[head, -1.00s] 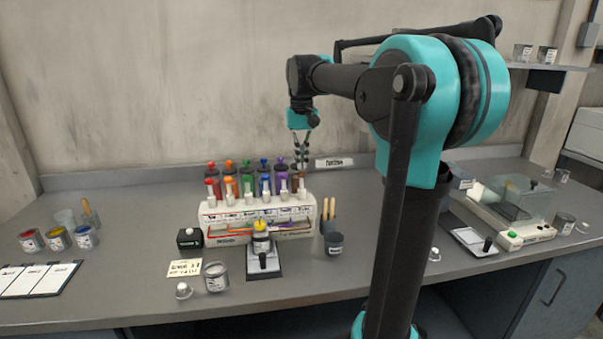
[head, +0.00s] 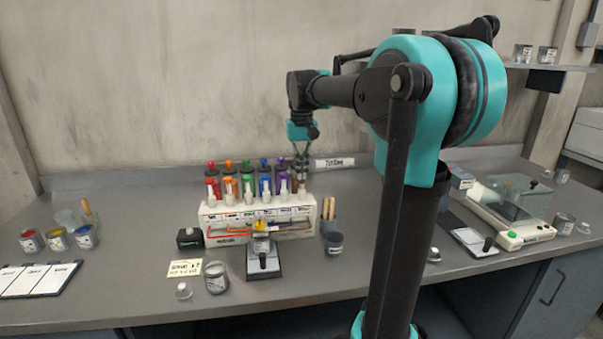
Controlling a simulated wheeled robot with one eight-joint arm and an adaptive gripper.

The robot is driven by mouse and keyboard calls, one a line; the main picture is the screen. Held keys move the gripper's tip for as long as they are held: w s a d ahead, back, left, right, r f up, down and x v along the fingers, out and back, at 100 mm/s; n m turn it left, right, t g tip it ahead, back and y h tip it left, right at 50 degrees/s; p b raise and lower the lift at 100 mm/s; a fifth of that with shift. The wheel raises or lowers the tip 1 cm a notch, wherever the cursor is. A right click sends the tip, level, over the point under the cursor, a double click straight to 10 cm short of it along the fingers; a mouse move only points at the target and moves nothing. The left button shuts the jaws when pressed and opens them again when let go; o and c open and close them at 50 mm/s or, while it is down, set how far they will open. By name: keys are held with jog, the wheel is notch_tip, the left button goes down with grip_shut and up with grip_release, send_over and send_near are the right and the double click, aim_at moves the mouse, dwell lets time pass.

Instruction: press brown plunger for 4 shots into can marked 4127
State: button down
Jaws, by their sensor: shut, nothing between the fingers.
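The dispenser (head: 215,223) is a white box on the bench with a row of coloured plungers on top: red, orange, green, blue, purple and, at the right end, brown. My gripper (head: 301,176) points down, shut and empty, right over the right end of the row. It largely hides the brown plunger (head: 300,186); I cannot tell whether the fingertips touch it. The can markings are too small to read.
A handwritten note (head: 184,268) and a small black box (head: 190,238) lie left of the stand. A dark cup (head: 333,243) and a holder with wooden sticks (head: 328,213) stand right of the dispenser. Paint cans (head: 57,238) are at far left. A clear-lidded device (head: 512,205) is at right.

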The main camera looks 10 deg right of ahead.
jog(key=shift+r, duration=1.9)
jog(key=shift+f, duration=0.1)
jog(key=shift+f, duration=1.8)
jog(key=shift+r, duration=1.9)
jog(key=shift+f, duration=0.1)
